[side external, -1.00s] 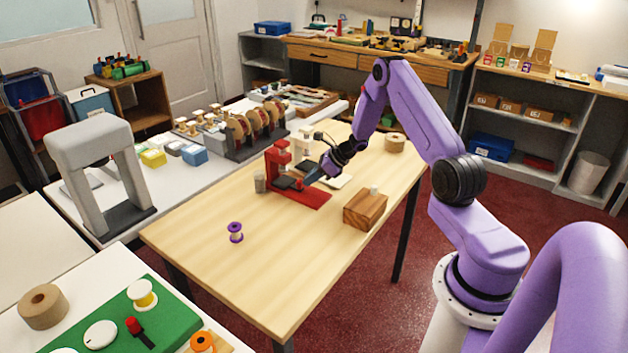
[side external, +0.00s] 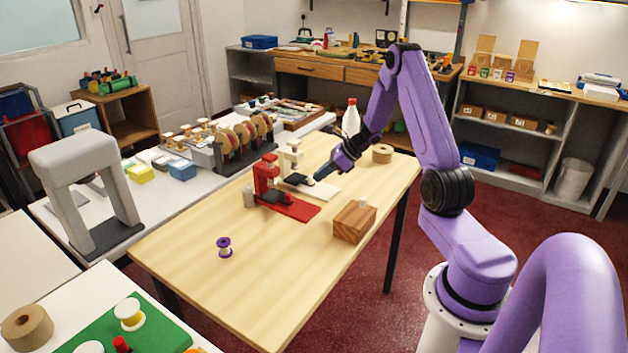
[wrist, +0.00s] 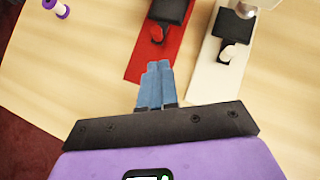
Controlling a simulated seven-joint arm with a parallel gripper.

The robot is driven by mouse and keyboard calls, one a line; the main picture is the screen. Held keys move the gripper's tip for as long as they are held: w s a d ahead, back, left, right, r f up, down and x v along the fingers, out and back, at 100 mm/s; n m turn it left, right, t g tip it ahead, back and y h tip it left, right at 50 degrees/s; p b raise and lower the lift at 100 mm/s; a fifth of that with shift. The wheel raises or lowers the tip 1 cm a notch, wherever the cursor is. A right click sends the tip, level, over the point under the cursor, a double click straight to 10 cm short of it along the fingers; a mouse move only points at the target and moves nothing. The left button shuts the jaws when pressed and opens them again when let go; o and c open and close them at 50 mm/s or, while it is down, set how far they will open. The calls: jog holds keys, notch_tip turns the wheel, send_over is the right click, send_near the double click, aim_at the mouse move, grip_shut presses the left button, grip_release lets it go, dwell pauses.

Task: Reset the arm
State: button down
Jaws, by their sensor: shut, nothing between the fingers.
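My gripper (side external: 321,173) is in the air above the wooden table (side external: 215,285), over the area of the white device. In the wrist view its blue fingers (wrist: 156,84) are together with nothing between them. The red device (side external: 268,182) stands on a red base plate to the left of the gripper. In the wrist view the red plate (wrist: 146,65) and the white plate (wrist: 207,82) lie beyond the fingertips.
A wooden block (side external: 354,222) stands near the table's right edge. A purple spool (side external: 224,248) stands at the front left. A tape roll (side external: 382,153) and a white bottle with a red cap (side external: 351,118) are toward the back. The table's front part is mostly clear.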

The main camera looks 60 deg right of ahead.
jog(key=shift+s+r, duration=0.1)
jog(key=a+r+n+g+y, duration=0.1)
jog(key=a+r+n+g, duration=0.15)
jog(key=a+n, duration=0.45)
jog(key=a+r+n+g+y, duration=0.1)
jog(key=a+r+n+y, duration=0.15)
jog(key=a, duration=0.85)
jog(key=s+a+r+n+g+h, duration=0.1)
jog(key=s+a+r+n+g, duration=0.3)
jog(key=s+a+n, duration=0.7)
jog(key=s+a+r+n+h, duration=0.2)
jog(key=s+n+h, duration=0.1)
jog(key=s+n, duration=0.7)
jog(key=s+a+r+n+h, duration=0.2)
jog(key=s+r+n+h, duration=0.1)
jog(key=s+n, duration=0.8)
jog(key=shift+a+n, duration=0.25)
jog(key=shift+n, duration=0.6)
